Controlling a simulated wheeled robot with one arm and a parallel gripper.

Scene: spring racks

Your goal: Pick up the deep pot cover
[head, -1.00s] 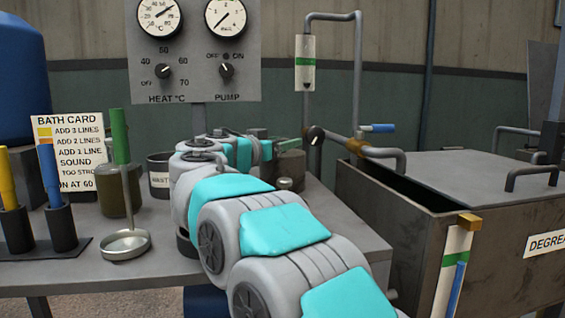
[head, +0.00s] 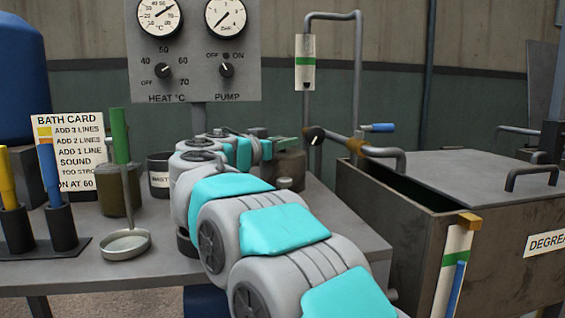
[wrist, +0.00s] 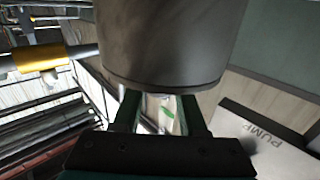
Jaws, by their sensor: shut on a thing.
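The deep pot cover (head: 290,165) is a dark grey-brown cylinder behind and right of my arm's end in the head view. In the wrist view it is the large dark round body (wrist: 170,45) filling the top middle, with a rim along its lower edge. My gripper (head: 284,141) is at its top in the head view. In the wrist view the two green fingers (wrist: 159,112) meet the rim edge of the cover. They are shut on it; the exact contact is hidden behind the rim. Whether the cover is clear of the bench is hard to tell.
A waste pot (head: 160,178), a green-handled ladle (head: 125,243) and a bath card (head: 70,150) are on the left. The control panel (head: 195,85) rises behind.

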